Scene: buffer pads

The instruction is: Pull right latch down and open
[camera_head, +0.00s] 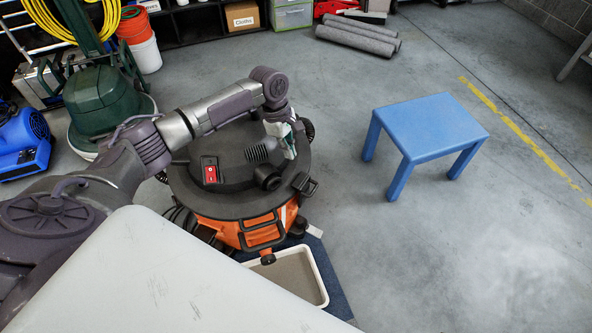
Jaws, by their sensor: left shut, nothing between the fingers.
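An orange and black canister vacuum (258,234) stands on the floor left of centre, with a round black lid (225,202) on top. The lid carries a red switch (210,170) and a black hose port. A black latch (305,185) sticks out at the lid's right edge; I cannot tell whether it is fastened. My left gripper (290,152) hangs over the right part of the lid, just above and left of the latch in the picture. It is shut and holds nothing. Whether its fingertips touch the lid is unclear. My right gripper is not in view.
A blue stool (430,128) stands to the right with clear floor around it. A white tray (318,288) lies in front of the vacuum on a dark mat. A green floor machine (105,108) and a blue blower (22,142) stand at the left. Rolled grey mats (357,38) lie behind.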

